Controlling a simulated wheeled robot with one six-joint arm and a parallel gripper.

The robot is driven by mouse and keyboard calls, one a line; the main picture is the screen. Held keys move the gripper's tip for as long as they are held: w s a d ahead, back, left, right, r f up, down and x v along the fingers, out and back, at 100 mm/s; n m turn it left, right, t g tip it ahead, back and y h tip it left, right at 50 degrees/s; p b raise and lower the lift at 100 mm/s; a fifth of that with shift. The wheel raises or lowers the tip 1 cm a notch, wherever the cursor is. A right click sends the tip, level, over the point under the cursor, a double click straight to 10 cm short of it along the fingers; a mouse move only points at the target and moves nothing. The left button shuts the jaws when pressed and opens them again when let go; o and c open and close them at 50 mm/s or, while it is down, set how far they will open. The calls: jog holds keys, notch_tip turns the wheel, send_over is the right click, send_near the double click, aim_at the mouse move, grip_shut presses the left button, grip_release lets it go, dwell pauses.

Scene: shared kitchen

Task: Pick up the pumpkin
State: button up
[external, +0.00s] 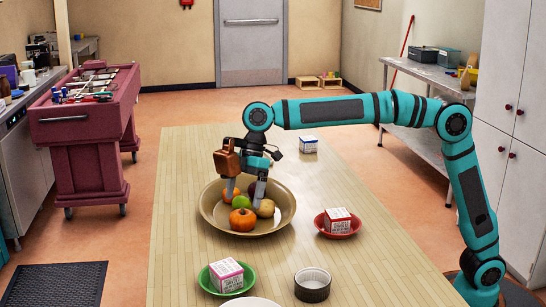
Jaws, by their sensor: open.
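The pumpkin (243,220) appears to be the round orange item at the front of a wide tan bowl (286,222) on the wooden table. A green fruit (241,202) lies just behind it, and a pale yellowish item (265,209) lies to its right. A second orange item (227,196) and a dark red one show partly behind my fingers. My gripper (245,194) points down into the bowl, open, with its fingers apart above and behind the pumpkin. I cannot tell whether the fingers touch any item.
A green plate (207,283) with a box (226,275) and a red plate (351,232) with another box (338,220) stand on the table (180,230). A small ramekin (312,285) is near the front. A further box (308,144) stands behind. The table's left side is clear.

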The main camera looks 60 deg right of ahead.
aim_at(242, 210)
jog(key=x, duration=0.4)
jog(key=shift+s+a+f, duration=0.1)
jog(key=shift+s+f, duration=0.15)
jog(key=shift+f, duration=0.05)
jog(key=c, duration=1.1)
